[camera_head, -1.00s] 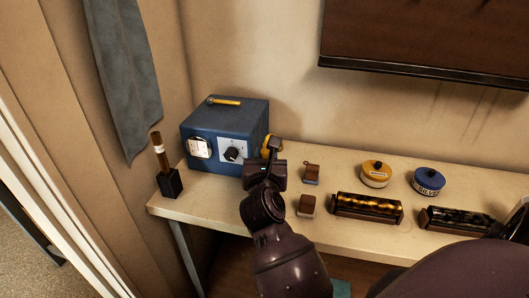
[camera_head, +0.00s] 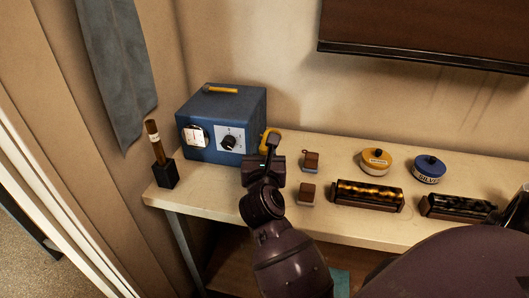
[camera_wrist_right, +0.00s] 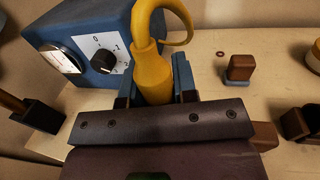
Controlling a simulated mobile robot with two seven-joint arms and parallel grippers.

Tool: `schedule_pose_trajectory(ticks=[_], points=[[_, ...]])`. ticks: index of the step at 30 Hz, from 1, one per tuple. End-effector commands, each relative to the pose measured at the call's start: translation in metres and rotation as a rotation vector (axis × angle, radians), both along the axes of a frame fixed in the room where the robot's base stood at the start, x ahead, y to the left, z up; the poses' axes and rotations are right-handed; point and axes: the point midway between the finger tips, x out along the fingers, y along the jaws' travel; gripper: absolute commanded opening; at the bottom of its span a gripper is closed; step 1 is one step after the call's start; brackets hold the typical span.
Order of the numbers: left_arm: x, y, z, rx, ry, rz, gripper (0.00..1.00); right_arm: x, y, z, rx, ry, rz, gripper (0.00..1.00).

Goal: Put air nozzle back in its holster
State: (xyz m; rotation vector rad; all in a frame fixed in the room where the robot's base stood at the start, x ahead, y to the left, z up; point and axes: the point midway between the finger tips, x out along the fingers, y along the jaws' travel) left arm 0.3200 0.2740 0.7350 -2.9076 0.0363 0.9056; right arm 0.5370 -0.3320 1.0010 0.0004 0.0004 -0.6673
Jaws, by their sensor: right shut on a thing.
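A yellow tool with a curved loop at its top, which I take for the air nozzle (camera_wrist_right: 152,72), stands between the fingers of my right gripper (camera_head: 268,160). The gripper is shut on its body, in front of the right side of the blue box. In the head view only a little yellow of the nozzle (camera_head: 264,137) shows behind the gripper. I cannot make out a holster for certain. A black block-shaped holder (camera_head: 165,174) at the left end of the bench holds a brown stick with a white band (camera_head: 153,140). My left gripper is not in view.
The blue box (camera_head: 222,118) with a gauge and a dial stands on the bench (camera_head: 230,196). Small brown blocks (camera_head: 307,192), a yellow tin (camera_head: 376,161), a blue tin (camera_head: 429,169) and two dark brush-like blocks (camera_head: 367,194) lie to the right. A grey cloth (camera_head: 118,75) hangs at the left.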

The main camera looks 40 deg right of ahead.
Motion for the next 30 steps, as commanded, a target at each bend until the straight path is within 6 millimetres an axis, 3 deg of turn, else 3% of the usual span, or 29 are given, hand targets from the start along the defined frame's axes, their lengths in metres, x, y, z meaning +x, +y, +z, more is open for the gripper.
schedule_pose_trajectory(ticks=[30], points=[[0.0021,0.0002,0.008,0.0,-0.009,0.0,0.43,-0.0001,0.0,0.0008,0.0,0.0,0.0,0.03]])
